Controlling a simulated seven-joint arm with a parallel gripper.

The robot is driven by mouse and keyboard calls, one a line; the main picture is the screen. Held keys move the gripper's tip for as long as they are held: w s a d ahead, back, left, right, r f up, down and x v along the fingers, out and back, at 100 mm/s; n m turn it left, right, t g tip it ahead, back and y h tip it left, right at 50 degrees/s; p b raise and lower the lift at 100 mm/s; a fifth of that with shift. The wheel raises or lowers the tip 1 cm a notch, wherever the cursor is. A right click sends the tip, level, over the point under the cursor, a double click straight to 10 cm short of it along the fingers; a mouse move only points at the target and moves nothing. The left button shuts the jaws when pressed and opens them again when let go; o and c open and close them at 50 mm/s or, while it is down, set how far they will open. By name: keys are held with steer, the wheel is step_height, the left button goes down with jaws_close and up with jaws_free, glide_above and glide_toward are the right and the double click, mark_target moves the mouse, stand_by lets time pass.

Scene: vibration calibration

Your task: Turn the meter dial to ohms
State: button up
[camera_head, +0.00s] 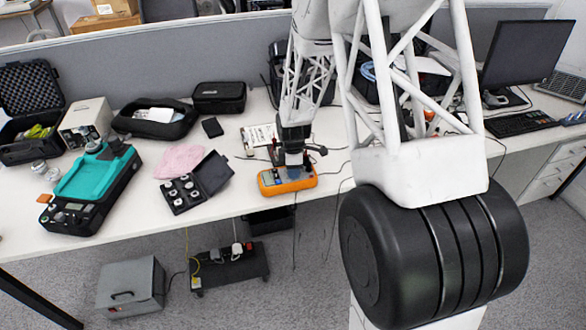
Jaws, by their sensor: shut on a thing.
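The orange meter (288,188) lies flat near the front edge of the white desk, at the middle of the view. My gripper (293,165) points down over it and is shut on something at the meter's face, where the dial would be. The fingers and my wrist cover that part, so the dial and its pointer are hidden. A small bluish patch of the meter's face shows at the left of the gripper. Dark leads run off the meter and hang over the desk edge.
Left of the meter stand an open black case (183,192) of round weights, a pink cloth (181,160) and a teal-topped device (97,176). A notepad (259,138) lies behind. A monitor (526,53) and keyboard (520,123) stand at the right. A grey partition closes the back.

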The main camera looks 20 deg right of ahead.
steer(key=shift+m, duration=0.3)
steer(key=m, duration=0.3)
steer(key=shift+m, duration=2.1)
steer(key=o, duration=0.9)
steer(key=shift+s, duration=0.1)
steer(key=shift+r, duration=0.1)
steer(key=shift+r, duration=3.85)
steer(key=shift+a, duration=0.1)
